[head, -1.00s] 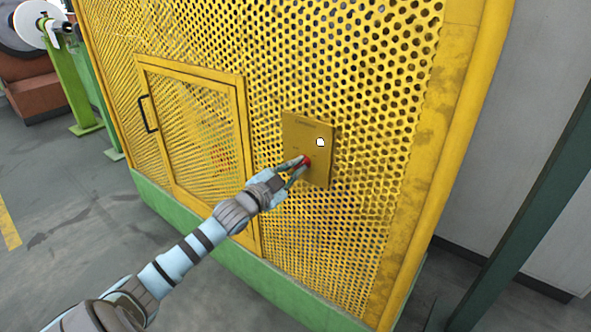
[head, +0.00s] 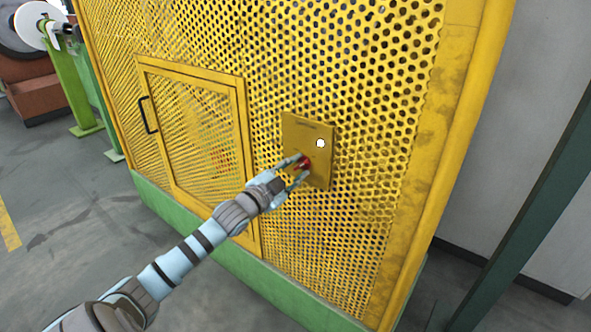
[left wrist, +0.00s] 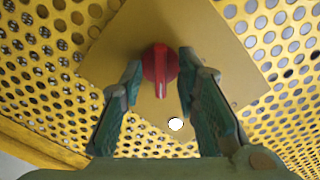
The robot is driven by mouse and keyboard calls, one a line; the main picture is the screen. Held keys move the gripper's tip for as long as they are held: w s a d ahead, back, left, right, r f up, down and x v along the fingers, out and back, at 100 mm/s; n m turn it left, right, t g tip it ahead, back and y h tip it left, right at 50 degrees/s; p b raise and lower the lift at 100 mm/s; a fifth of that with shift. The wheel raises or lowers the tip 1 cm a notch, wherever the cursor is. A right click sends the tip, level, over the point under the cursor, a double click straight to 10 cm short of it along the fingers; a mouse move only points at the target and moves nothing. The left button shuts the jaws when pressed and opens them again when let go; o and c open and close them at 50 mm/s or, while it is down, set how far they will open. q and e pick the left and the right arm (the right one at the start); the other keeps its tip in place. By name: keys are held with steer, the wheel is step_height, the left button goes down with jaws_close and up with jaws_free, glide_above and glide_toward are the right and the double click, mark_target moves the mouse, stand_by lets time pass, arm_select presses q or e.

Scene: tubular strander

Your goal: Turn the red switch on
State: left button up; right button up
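The red switch (head: 304,163) is a round knob with a raised grip, on a yellow panel plate (head: 312,135) fixed to the perforated yellow guard. In the left wrist view the red switch (left wrist: 160,68) shows a small white mark at the lower end of its grip. My left gripper (head: 299,170) is at the switch, with one finger on each side of it. In the left wrist view the left gripper's fingers (left wrist: 160,66) are spread beside the knob. Contact is hard to tell. My right gripper is not in view.
A white round button (head: 320,143) sits on the plate near the switch. A framed mesh door (head: 195,130) with a black handle (head: 149,114) is left of the plate. A dark green post (head: 530,215) stands at right.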

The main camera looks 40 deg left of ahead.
arm_select(q)
steer(key=shift+r, duration=0.1)
step_height(320, 180, up, 10)
steer(key=shift+f, duration=0.1)
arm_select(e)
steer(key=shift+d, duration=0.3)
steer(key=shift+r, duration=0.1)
